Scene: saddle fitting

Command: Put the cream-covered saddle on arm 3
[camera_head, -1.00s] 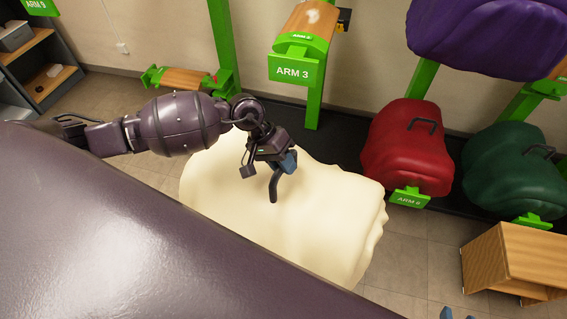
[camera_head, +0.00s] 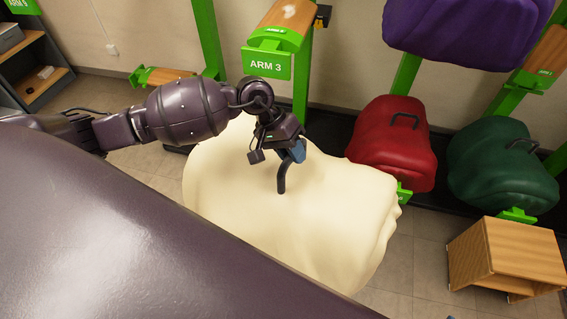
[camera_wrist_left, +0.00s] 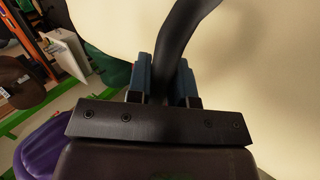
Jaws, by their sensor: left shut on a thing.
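The cream-covered saddle (camera_head: 330,215) hangs in the middle of the head view, and its cream cover (camera_wrist_left: 270,60) fills the right of the left wrist view. My left gripper (camera_head: 292,160) is shut on the saddle's dark handle (camera_head: 282,180); in the left wrist view the blue fingers (camera_wrist_left: 160,82) clasp that handle from both sides. Arm 3 (camera_head: 266,63) is a green bracket with a wood-topped rest (camera_head: 287,18), bare, behind and above the saddle. The saddle's underside is hidden. My right gripper is not in view.
A red saddle (camera_head: 392,145) and a green saddle (camera_head: 503,165) sit on lower arms at the right, with a purple saddle (camera_head: 465,25) above. A wooden box (camera_head: 506,258) stands on the floor at right. Another bare arm (camera_head: 165,76) is left of Arm 3. Shelves (camera_head: 35,65) stand far left.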

